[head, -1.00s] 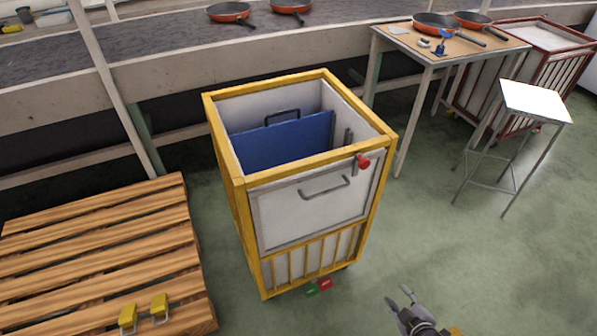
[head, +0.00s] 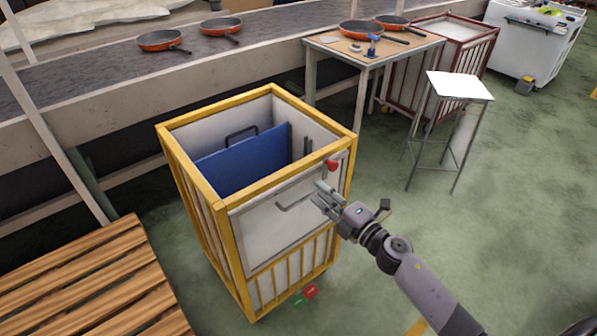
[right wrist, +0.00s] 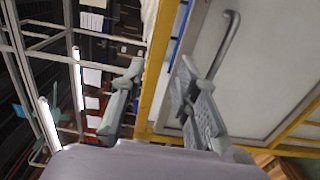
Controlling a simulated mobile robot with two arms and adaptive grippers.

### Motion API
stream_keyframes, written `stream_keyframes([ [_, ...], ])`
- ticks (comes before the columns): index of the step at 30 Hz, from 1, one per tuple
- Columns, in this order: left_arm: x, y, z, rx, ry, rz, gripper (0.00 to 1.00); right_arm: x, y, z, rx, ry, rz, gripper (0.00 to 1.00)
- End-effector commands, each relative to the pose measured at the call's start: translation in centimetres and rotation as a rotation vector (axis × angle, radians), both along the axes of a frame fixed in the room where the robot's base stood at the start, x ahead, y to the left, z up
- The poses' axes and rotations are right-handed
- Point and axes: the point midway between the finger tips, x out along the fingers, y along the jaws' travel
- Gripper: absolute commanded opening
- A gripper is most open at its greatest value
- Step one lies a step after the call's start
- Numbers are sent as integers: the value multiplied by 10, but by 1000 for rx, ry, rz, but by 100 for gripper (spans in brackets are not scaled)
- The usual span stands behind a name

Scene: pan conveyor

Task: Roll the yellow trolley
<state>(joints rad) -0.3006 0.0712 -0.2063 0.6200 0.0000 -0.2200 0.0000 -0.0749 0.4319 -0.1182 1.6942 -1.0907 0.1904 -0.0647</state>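The yellow trolley (head: 222,203) stands upright on the green floor in the head view, with white panels and a blue divider (head: 243,163) inside. A grey bar handle (head: 296,203) sits on its front panel, with a red knob (head: 332,166) above right. My right gripper (head: 322,198) is at the right end of the handle, fingers apart. In the right wrist view the open fingers (right wrist: 158,95) show, with the handle (right wrist: 228,42) beyond the right finger, not between them. I cannot tell whether they touch it. My left gripper is out of view.
A wooden pallet (head: 84,273) lies left of the trolley. The conveyor (head: 110,97) with pans runs behind. A table (head: 389,57), a red-framed cart (head: 464,55) and a white-topped stool (head: 459,86) stand to the right. A green and a red pedal (head: 311,291) are at the trolley's base.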

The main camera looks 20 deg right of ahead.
Motion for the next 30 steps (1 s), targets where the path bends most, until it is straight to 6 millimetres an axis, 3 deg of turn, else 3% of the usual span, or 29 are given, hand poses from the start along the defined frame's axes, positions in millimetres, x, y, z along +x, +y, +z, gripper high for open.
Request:
stream_keyframes([
  [6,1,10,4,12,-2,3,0,47,17,2,3,-1,0,28],
  [13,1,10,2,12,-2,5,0,81,29,-1,3,0,-1,28],
  [18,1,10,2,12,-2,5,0,92,34,0,1,0,0,28],
  [27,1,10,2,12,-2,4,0,94,35,-1,2,2,0,28],
  [30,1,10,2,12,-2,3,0,94,34,-1,1,1,0,22],
])
